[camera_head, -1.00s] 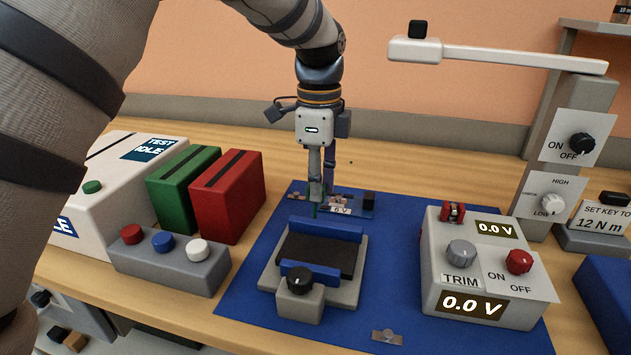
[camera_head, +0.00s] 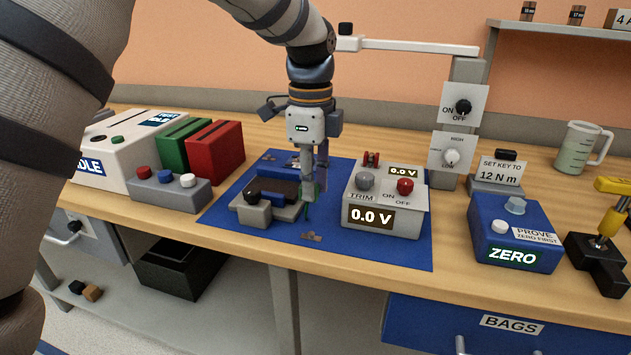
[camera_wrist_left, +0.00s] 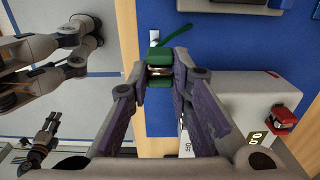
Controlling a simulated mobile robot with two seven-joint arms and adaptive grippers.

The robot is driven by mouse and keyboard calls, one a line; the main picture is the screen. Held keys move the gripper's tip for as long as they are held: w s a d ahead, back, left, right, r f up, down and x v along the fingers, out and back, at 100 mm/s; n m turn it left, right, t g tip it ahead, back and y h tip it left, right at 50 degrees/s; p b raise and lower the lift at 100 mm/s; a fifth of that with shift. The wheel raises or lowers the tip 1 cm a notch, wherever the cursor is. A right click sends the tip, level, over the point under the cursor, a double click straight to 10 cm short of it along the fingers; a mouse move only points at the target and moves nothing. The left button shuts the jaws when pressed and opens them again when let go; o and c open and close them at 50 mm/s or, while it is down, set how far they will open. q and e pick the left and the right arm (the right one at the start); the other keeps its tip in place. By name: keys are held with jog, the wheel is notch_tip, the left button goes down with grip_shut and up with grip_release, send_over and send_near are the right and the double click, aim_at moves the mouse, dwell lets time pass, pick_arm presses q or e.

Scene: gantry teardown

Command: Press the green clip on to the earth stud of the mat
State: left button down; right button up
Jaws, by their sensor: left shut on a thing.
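My left gripper (camera_head: 308,200) points down over the blue mat (camera_head: 375,247), between the clamp fixture and the meter box. It is shut on the green clip (camera_wrist_left: 158,66), whose green lead (camera_wrist_left: 178,40) sticks out past the fingertips. In the head view the clip (camera_head: 307,213) shows as a thin green bit at the fingertips. A small metal plate with a stud (camera_head: 311,237) lies near the mat's front edge, just in front of the clip; they look apart. My right gripper (camera_wrist_left: 40,142) seems to show small and far off in the left wrist view; its jaws are unclear.
The clamp fixture (camera_head: 267,215) with its black knob stands left of the gripper. The grey meter box (camera_head: 385,215), reading 0.0 V, stands close on the right. A blue ZERO box (camera_head: 515,235) stands further right. The mat's front strip is mostly clear.

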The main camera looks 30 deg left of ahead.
pick_arm(q)
jog(key=shift+s+d, duration=0.35)
jog(key=shift+d, duration=0.05)
jog(key=shift+a, duration=0.1)
pick_arm(e)
jog(key=shift+s+d, duration=0.25)
jog(key=shift+d, duration=0.25)
pick_arm(q)
jog(key=shift+w, duration=0.1)
pick_arm(e)
jog(key=shift+a, duration=0.1)
pick_arm(q)
jog(key=shift+f, duration=2.85)
jog(key=shift+f, duration=0.2)
jog(key=shift+f, duration=0.6)
pick_arm(e)
jog(key=shift+s, duration=0.1)
pick_arm(q)
jog(key=shift+f, duration=0.15)
